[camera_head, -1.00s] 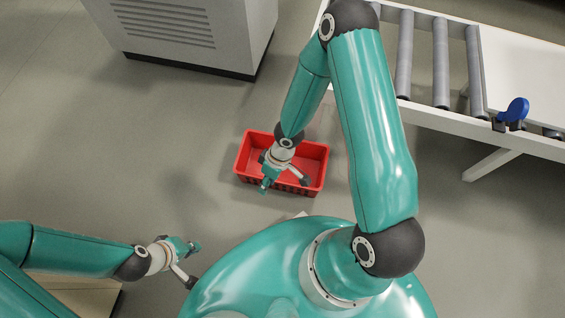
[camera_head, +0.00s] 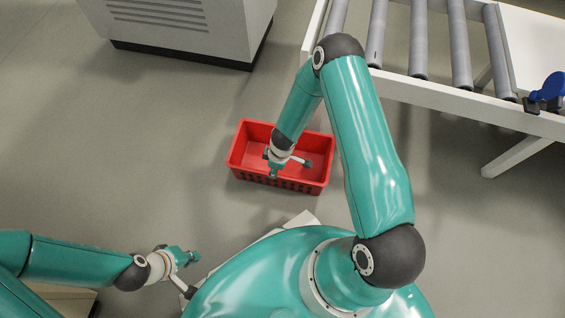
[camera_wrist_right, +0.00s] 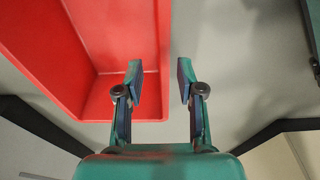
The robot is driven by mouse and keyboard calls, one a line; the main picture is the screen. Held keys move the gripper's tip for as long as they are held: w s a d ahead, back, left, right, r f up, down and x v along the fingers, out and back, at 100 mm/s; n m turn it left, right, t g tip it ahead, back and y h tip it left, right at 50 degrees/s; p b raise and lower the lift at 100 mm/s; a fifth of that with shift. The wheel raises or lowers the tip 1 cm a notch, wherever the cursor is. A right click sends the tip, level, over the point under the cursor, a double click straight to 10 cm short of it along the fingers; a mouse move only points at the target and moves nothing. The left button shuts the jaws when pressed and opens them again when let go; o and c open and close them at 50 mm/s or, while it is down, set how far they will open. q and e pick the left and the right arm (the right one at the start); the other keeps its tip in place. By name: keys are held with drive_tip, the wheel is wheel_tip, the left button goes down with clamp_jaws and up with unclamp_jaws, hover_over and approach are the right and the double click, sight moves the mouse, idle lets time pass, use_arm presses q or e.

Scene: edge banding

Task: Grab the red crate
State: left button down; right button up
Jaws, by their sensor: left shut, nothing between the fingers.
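The red crate (camera_head: 312,183) is open-topped and stands on the floor in front of my base in the head view. No contents show inside it. My right gripper (camera_head: 290,169) shows over the crate and covers part of its interior. In the right wrist view, the right gripper (camera_wrist_right: 159,82) is open, with its fingers apart. The crate (camera_wrist_right: 125,40) fills the upper left there, and one side wall shows in the gap between the fingers. Whether they touch it cannot be told. My left gripper (camera_head: 192,274) is shut and empty, low at the left, away from the crate.
A roller conveyor (camera_head: 440,93) with a blue part (camera_head: 550,88) stands at the upper right. A grey vented cabinet (camera_head: 185,30) stands at the upper left. The grey floor (camera_head: 120,170) left of the crate is clear.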

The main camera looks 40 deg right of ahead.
wheel_tip(320, 180, down, 3)
drive_tip(key=shift+w+a+r, duration=0.15)
wheel_tip(320, 180, down, 5)
drive_tip(key=b, duration=0.2)
drive_tip(key=shift+b, duration=0.35)
drive_tip(key=shift+c, duration=0.2)
clamp_jaws()
